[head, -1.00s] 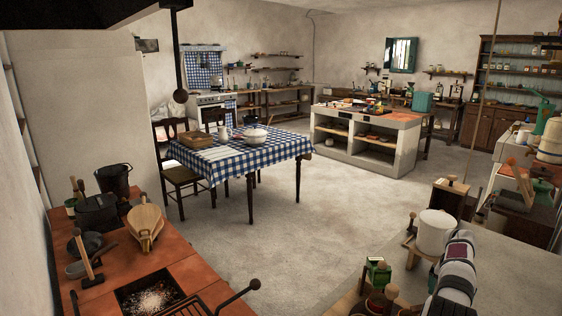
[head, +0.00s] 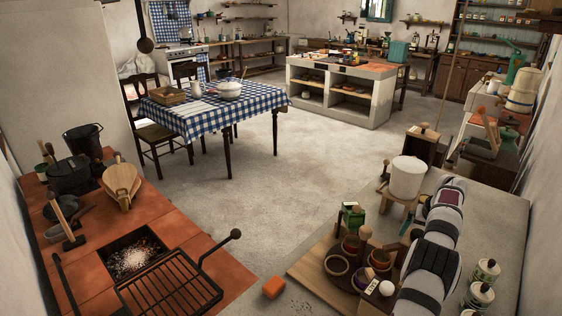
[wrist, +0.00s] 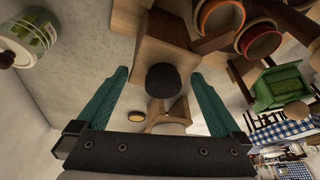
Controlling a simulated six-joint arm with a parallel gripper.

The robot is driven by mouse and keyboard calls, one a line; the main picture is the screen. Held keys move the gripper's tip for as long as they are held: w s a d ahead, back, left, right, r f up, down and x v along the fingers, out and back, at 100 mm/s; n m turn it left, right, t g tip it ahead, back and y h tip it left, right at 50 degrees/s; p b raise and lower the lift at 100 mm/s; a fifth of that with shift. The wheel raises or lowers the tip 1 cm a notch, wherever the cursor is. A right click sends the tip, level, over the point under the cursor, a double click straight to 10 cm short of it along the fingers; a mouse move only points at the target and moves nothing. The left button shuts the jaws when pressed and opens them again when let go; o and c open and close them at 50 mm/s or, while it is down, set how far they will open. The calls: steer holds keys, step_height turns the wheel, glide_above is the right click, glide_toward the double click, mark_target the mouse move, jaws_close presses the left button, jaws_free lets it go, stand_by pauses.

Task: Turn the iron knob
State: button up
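In the wrist view, a dark round knob (wrist: 163,77) shows between the two teal fingers of my gripper (wrist: 161,82). The fingers are wide apart, with a visible gap on each side of the knob. I cannot tell how far the knob lies beyond the fingertips. There, my arm reaches down at the lower right. A separate dark ball-ended rod (head: 236,234) belongs to the grill rack at the left.
A white pot (head: 407,178) stands on a small stool. Open floor (head: 300,185) separates the counters.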

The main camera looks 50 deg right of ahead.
steer(key=w+d+r+n+h, duration=0.2)
steer(key=w+r+n+h, duration=0.2)
steer(key=r, duration=0.4)
steer(key=w+d+r+n+h, duration=0.1)
steer(key=w+r+n+h, duration=0.3)
steer(key=r, duration=0.4)
steer(key=s+a+f+m+t+h, duration=0.1)
steer(key=s+a+f+m, duration=0.3)
steer(key=s+a, duration=0.4)
steer(key=s+a+f+m+t, duration=0.25)
steer(key=s+a+f, duration=0.25)
steer(key=a, duration=0.5)
steer(key=shift+m+g, duration=0.45)
steer(key=x, duration=1.5)
steer(key=shift+s+d, duration=0.1)
steer(key=shift+d, duration=0.25)
